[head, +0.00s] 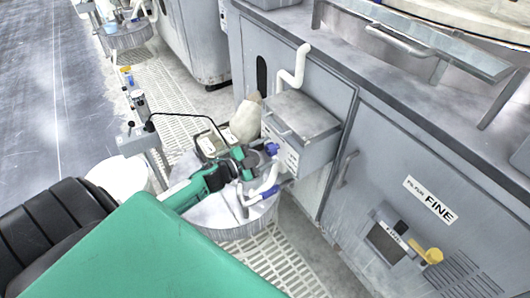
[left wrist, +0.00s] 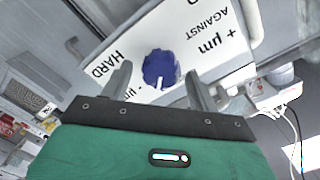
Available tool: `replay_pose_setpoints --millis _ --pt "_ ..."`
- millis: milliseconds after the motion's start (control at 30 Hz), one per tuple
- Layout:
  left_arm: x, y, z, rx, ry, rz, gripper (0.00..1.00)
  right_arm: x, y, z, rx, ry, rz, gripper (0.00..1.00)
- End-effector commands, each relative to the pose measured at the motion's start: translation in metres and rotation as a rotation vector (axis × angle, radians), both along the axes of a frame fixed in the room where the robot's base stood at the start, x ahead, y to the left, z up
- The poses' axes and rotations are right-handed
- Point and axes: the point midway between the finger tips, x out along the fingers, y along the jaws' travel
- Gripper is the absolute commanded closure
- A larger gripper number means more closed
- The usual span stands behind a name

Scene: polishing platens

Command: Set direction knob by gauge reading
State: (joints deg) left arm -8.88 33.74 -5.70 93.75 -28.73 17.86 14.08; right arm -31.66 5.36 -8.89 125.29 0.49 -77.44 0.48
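The blue direction knob (left wrist: 160,68) with a white pointer mark sits on a pale panel (left wrist: 215,70) in the left wrist view. The panel reads HARD, AGAINST, + µm and - µm, and looks tilted in that view. The pointer faces the lower edge of the picture. My left gripper (left wrist: 158,68) is open, one finger on each side of the knob, with gaps between; contact is not visible. In the head view the knob (head: 272,148) is on the grey box's front, beside my left gripper (head: 256,158). I cannot identify or read a gauge. My right gripper is out of view.
The grey box (head: 305,115) is on a cabinet (head: 345,100) with a white pipe (head: 293,72) above. A round drum top (head: 215,212) lies below my left gripper. Floor grating (head: 280,255) shows below.

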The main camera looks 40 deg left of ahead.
Motion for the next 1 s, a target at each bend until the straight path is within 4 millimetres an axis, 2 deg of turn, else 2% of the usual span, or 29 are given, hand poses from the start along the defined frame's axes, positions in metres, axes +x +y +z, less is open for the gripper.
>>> replay_pose_setpoints --millis 167,333,800,1000 --pt "-0.001 0.001 0.000 -0.001 0.000 0.000 0.39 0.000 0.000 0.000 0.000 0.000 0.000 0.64" --pt "-0.015 0.006 -0.001 -0.002 0.001 -0.001 0.39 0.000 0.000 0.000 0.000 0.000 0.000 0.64" --pt "-0.089 0.037 -0.001 -0.001 0.003 0.001 0.39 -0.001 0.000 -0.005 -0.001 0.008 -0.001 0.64" --pt "-0.115 0.047 -0.001 0.000 0.002 0.001 0.39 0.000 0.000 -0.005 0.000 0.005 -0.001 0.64"
